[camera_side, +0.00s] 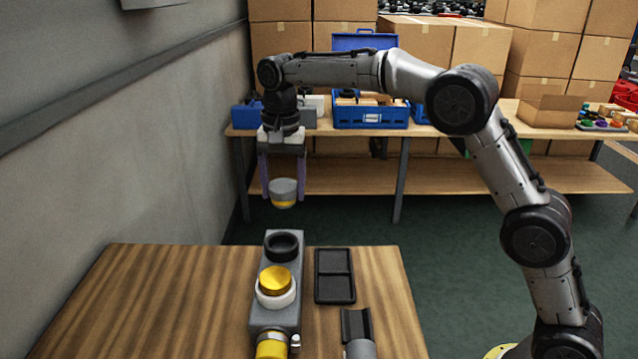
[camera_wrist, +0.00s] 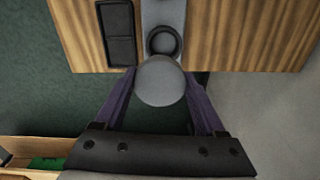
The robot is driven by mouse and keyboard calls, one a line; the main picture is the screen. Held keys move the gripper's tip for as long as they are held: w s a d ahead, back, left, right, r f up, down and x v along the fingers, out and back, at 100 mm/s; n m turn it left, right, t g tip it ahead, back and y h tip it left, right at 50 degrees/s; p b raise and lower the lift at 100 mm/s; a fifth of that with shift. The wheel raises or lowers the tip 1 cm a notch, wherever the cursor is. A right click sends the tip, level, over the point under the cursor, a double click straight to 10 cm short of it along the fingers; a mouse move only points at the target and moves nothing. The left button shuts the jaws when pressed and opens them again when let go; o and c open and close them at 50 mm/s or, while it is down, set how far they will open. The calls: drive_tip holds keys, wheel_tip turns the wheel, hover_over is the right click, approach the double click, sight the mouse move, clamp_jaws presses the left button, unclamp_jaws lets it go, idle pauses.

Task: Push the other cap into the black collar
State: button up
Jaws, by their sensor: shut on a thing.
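My gripper (camera_side: 283,194) is shut on a cap (camera_side: 284,190) with a grey upper part and a yellow lower edge. The cap hangs roughly level, well above the table. The black collar (camera_side: 283,246) is an open dark ring at the far end of the grey block (camera_side: 287,323). In the side view the held cap is above the collar and apart from it. In the wrist view the cap's round grey top (camera_wrist: 160,81) sits between the purple fingers and just overlaps the collar's near edge (camera_wrist: 163,42). Another cap (camera_side: 275,279), gold, sits in a white collar (camera_side: 277,297) on the block.
A black two-compartment tray (camera_side: 335,276), seen empty, lies right of the block. A dark holder with a grey cylinder (camera_side: 358,333) is at the front. A yellow-ended fitting (camera_side: 271,347) is at the block's near end. A grey wall (camera_side: 120,140) stands left.

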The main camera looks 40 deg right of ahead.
drive_tip(key=shift+w+a+f, duration=0.1)
drive_tip(key=shift+a+f, duration=0.25)
drive_tip(key=shift+f, duration=0.2)
drive_tip(key=shift+w+a+f, duration=0.1)
drive_tip(key=shift+a+f, duration=0.2)
drive_tip(key=shift+f, duration=0.2)
drive_tip(key=shift+s+f, duration=0.1)
drive_tip(key=shift+f, duration=2.75)
drive_tip(key=shift+f, duration=1.65)
